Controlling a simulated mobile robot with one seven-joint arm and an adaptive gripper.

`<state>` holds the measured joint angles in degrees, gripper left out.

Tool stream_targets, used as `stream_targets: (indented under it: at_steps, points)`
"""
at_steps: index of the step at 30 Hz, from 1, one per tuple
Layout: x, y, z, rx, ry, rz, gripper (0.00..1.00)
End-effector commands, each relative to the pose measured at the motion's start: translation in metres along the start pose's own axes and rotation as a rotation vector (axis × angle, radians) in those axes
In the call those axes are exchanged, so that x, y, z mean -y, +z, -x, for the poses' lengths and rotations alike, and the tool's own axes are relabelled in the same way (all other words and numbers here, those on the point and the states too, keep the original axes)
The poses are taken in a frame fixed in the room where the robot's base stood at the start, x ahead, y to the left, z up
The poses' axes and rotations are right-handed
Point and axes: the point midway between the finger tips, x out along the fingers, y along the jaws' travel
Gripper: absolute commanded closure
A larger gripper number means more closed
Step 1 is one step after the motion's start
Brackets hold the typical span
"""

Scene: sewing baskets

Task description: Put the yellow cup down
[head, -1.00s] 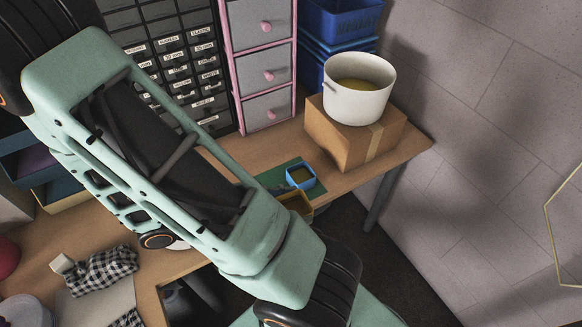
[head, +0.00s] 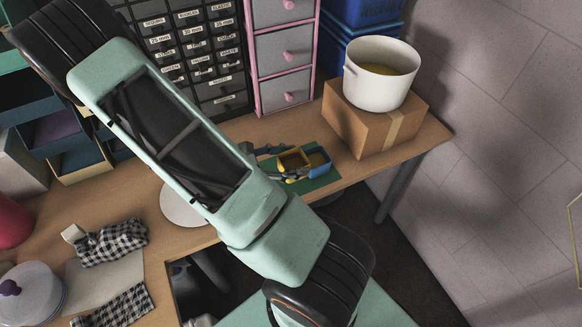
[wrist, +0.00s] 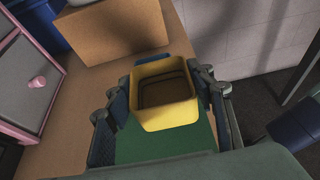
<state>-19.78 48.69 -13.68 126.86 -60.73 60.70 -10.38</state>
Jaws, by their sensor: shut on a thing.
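The yellow cup (head: 292,158), square and open-topped, is between the fingers of my gripper (head: 287,164) in the head view. In the wrist view the yellow cup (wrist: 163,120) sits upright between both fingers of my gripper (wrist: 163,98), with a dark brownish inside. My gripper is shut on it. The cup is over the green mat (wrist: 165,146); whether its base touches the mat is hidden. A blue cup (head: 319,165) with a yellowish inside stands on the mat just right of the yellow cup in the head view.
A cardboard box (head: 372,122) with a white pot (head: 380,82) on it stands behind the mat at the right. A drawer unit with pink edges (head: 284,60) stands at the back. The table edge (head: 345,182) is close in front of the mat.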

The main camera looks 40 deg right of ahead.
Motion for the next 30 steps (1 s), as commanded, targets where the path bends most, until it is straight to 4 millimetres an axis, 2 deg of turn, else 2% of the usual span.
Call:
stream_targets:
  at_steps: [8,15,27,28,30]
  points:
    - [-0.015,-0.017,-0.011,0.001,-0.001,0.0,0.76]
    - [-0.015,-0.042,-0.022,0.001,-0.001,0.001,0.76]
    - [-0.015,-0.047,-0.024,0.0,0.0,0.0,0.76]
    - [-0.015,-0.046,-0.023,0.0,0.0,-0.001,0.48]
    - [-0.015,-0.046,-0.023,0.0,0.0,-0.001,0.4]
